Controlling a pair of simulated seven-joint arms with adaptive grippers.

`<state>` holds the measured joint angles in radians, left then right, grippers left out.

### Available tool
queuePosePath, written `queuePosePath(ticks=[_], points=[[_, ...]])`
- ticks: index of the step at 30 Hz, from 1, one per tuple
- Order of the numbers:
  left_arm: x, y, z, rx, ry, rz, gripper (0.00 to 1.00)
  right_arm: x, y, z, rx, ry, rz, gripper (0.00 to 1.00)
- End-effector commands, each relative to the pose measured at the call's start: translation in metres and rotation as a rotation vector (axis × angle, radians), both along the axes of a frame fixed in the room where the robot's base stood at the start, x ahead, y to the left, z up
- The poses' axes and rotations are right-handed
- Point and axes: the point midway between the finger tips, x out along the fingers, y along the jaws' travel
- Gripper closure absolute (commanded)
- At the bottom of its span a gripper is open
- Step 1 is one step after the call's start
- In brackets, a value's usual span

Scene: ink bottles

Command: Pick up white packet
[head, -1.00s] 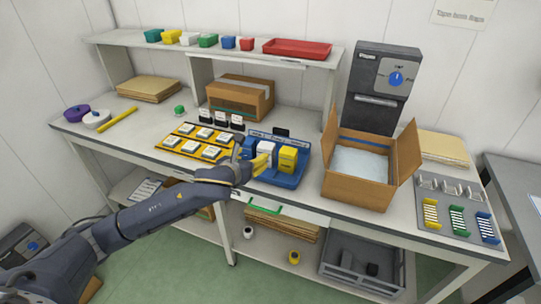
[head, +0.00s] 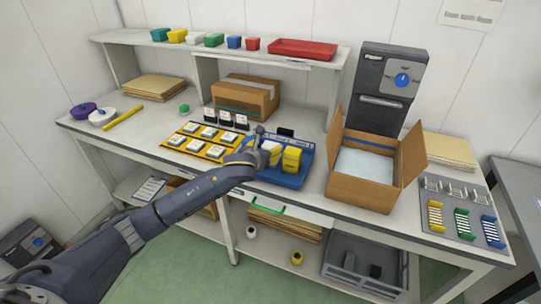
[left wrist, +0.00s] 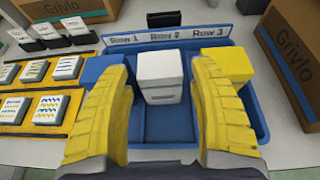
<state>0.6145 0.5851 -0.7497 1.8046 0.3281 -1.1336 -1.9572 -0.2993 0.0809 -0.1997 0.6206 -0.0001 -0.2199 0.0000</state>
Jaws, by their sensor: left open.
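The white packet (left wrist: 160,77) stands upright in the middle row of the blue tray (left wrist: 254,108), in front of the Row 2 label, in the left wrist view. In the head view the white packet (head: 270,152) is partly hidden by my left gripper (head: 259,148). My left gripper, with yellow fingers, also shows in the left wrist view (left wrist: 158,100). It is open, its fingers to either side of the white packet with gaps between. A yellow packet (left wrist: 226,64) stands in Row 3 and a blue packet (left wrist: 97,68) in Row 1. My right gripper is not in view.
A yellow board (head: 174,148) with several white-topped items lies left of the tray. An open carton (head: 362,191) stands right of the tray, and a closed box (head: 246,97) behind.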

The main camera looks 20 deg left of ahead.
Motion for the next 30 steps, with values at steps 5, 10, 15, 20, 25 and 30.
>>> queuePosePath(ticks=[5, 10, 15, 20, 25, 30], points=[[0.021, -0.001, -0.007, -0.002, 0.0, 0.002, 0.39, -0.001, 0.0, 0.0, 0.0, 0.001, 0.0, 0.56], [0.035, -0.001, -0.013, -0.002, 0.001, 0.002, 0.39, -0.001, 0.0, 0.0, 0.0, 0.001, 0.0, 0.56], [0.04, -0.001, -0.015, -0.001, 0.0, 0.0, 0.39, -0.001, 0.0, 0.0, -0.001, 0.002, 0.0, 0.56], [0.041, -0.001, -0.015, -0.001, 0.0, 0.0, 0.39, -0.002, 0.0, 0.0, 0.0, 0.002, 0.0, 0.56], [0.04, -0.001, -0.015, -0.001, 0.0, 0.0, 0.48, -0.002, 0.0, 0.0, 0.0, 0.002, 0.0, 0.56], [0.04, -0.001, -0.015, -0.001, 0.001, 0.0, 0.68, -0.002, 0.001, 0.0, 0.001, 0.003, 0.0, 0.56]])
